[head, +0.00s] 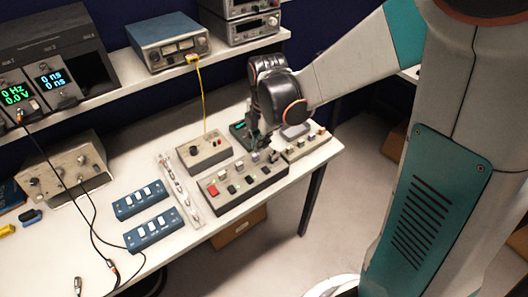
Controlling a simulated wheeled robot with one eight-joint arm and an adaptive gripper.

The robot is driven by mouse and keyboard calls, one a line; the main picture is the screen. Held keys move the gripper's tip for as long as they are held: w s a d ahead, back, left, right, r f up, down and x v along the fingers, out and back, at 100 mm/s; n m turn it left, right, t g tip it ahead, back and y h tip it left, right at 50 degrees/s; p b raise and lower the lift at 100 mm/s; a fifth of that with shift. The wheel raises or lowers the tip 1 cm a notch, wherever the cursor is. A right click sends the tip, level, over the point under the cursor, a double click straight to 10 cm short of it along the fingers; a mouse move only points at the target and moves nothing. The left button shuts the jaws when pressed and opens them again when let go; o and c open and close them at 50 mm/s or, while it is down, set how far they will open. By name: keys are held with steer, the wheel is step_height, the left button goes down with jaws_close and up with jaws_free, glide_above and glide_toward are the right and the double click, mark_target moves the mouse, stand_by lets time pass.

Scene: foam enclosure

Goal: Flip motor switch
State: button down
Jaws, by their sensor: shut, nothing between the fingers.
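My gripper (262,153) is shut and empty, pointing down over the right part of the bench. It is just above the back right of a grey control box (242,186) that carries a red button and several dark and light switches. Whether it touches the box cannot be told. Another grey box with light switches (307,146) lies to its right, and a dark green device (239,130) is partly hidden behind it. No label is readable, so I cannot tell which switch is the motor switch.
A grey box with a knob (205,152) has a yellow cable rising to a blue instrument (168,41) on the shelf. Two blue switch boxes (140,199) (153,230) and a clear strip (178,184) lie to the left. Dark cables hang over the bench (72,235) front left.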

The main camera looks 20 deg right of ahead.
steer(key=shift+w+r, duration=0.15)
steer(key=shift+r, duration=1.4)
steer(key=s+d+r+m+t+b, duration=0.1)
steer(key=s+m+t+b, duration=0.1)
steer(key=s+m, duration=0.6)
steer(key=s+d+r+m+t+b, duration=0.2)
steer(key=s+m+b, duration=0.3)
steer(key=m, duration=0.8)
steer(key=shift+s+r+m+t, duration=0.25)
steer(key=shift+s+t, duration=0.55)
steer(key=shift+s, duration=0.85)
steer(key=shift+f, duration=0.1)
